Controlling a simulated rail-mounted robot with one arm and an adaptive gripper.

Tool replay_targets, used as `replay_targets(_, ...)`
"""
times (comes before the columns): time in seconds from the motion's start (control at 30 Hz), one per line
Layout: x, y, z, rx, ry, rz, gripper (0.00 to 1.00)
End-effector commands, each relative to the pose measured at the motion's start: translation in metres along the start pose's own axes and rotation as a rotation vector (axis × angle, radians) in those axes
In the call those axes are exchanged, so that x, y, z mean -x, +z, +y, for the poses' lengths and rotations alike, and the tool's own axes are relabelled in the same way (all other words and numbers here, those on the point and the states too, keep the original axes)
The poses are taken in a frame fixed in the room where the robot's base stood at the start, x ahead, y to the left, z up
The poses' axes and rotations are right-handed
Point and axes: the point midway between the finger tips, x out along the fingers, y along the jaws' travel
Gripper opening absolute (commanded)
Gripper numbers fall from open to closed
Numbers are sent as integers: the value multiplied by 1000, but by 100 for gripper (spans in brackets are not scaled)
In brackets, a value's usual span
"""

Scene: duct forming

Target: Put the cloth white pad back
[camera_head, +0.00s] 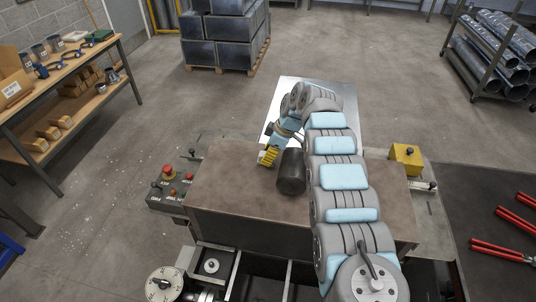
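My gripper (267,158), with yellow fingers, points down over the brown top of the machine (235,180). It is just left of a dark cylinder (292,172); I cannot tell whether they touch. The view is too small to show whether the fingers are open, shut or holding something. A small whitish flat item (75,36) lies on the top of the left bench, beside a green item. It may be the cloth white pad, but it is too small to be sure. No other cloth pad can be made out, and my arm hides part of the machine top.
A shiny pale sheet (335,92) lies behind the machine, partly under my arm. A control box (172,185) with a red button is at left, a yellow box (406,157) at right. The wooden bench (104,57) holds boxes. Red-handled tools (502,251) lie on a dark surface.

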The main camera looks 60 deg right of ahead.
Motion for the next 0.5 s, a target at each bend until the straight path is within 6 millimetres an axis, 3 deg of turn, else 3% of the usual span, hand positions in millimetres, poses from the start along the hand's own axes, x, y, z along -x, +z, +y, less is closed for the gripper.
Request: replay_targets(0.5,16,0,0,0,-2,0,49)
